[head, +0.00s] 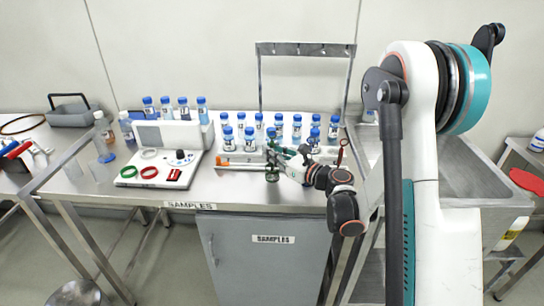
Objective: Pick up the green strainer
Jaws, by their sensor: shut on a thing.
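My gripper (278,160) is over the front of the steel bench, left of the sink. It is shut on a small dark green thing (272,174), which looks like the green strainer. The green thing hangs just below the fingertips, close to the bench's front edge. It is small and partly covered by the fingers, so its full shape and whether it touches the bench cannot be told.
An orange-ended tool (224,161) lies just left of my gripper. Several blue-capped bottles (249,139) stand close behind it. A white device (160,172) with red and green rings is at left. A steel rack (306,48) rises behind; a sink (455,180) is at right.

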